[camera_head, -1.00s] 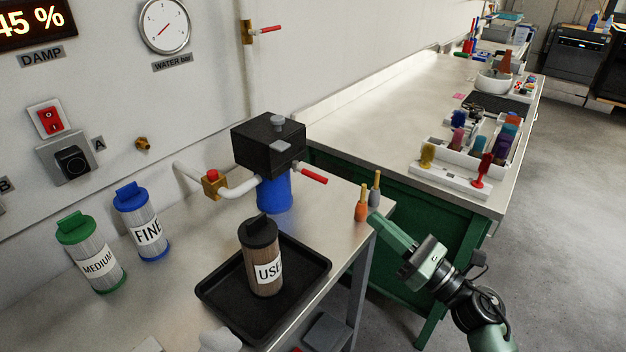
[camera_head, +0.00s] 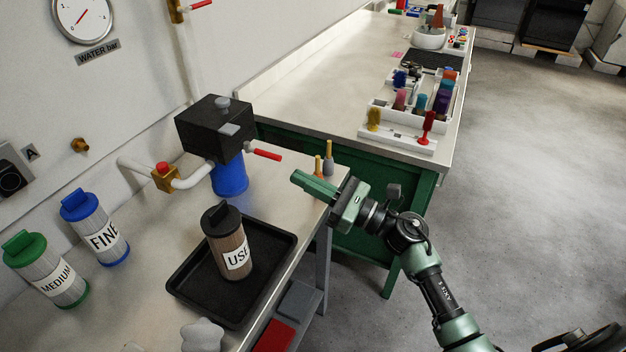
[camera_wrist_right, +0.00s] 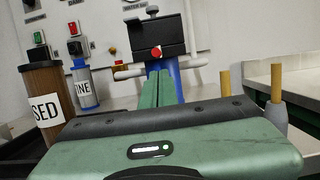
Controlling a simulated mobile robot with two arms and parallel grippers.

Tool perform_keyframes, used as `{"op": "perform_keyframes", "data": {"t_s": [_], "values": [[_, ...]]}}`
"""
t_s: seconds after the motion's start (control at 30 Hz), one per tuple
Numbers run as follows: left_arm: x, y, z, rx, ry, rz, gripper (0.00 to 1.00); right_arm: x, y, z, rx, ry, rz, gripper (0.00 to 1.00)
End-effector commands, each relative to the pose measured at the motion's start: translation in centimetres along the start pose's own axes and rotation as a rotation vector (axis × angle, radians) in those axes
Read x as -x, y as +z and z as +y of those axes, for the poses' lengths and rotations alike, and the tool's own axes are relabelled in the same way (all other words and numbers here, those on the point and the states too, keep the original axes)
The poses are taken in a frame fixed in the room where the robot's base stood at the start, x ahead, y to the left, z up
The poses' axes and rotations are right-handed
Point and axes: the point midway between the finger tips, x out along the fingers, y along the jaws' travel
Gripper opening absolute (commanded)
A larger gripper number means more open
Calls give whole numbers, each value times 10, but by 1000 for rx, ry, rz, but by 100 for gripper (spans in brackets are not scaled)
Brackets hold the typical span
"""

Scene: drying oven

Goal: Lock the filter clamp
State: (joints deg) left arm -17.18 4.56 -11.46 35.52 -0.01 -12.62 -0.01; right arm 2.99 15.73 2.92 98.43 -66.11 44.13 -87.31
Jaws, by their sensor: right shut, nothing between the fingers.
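The filter housing has a black head (camera_head: 212,130) over a blue bowl (camera_head: 230,178) on the steel bench. A red-tipped lever (camera_head: 264,154), which looks like the clamp handle, sticks out to the right of the head. In the right wrist view the black head (camera_wrist_right: 155,38) is beyond my fingers, with a round red end (camera_wrist_right: 156,53) at its front. My right gripper (camera_head: 298,178) is shut and empty, to the right of and nearer than the lever, apart from it. Its closed green fingers (camera_wrist_right: 157,88) point at the housing. My left gripper is not in view.
A USED filter (camera_head: 229,250) stands in a black tray (camera_head: 187,285). FINE (camera_head: 100,235) and MEDIUM (camera_head: 55,280) filters stand left. A white pipe (camera_head: 195,177) with a red-topped brass valve (camera_head: 165,175) joins the housing.

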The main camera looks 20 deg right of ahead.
Motion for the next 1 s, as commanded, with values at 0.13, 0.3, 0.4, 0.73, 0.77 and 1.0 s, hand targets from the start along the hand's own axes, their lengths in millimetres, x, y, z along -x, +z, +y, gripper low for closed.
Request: {"op": "perform_keyframes", "data": {"t_s": [0.13, 0.3, 0.4, 0.73, 0.77, 1.0], "values": [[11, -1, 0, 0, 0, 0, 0, -29, 4, 0, -1, 0, -3, 0], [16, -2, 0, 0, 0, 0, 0, -49, 2, 0, -1, -1, -1, 0], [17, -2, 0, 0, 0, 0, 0, -54, 1, 0, 0, 0, 0, 0], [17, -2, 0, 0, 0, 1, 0, -56, 0, 0, 0, 0, 1, 0], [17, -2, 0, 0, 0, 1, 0, -56, 0, 0, 0, 0, 1, 0], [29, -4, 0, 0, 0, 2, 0, -61, 6, -4, 2, 1, 33, 0]]}}
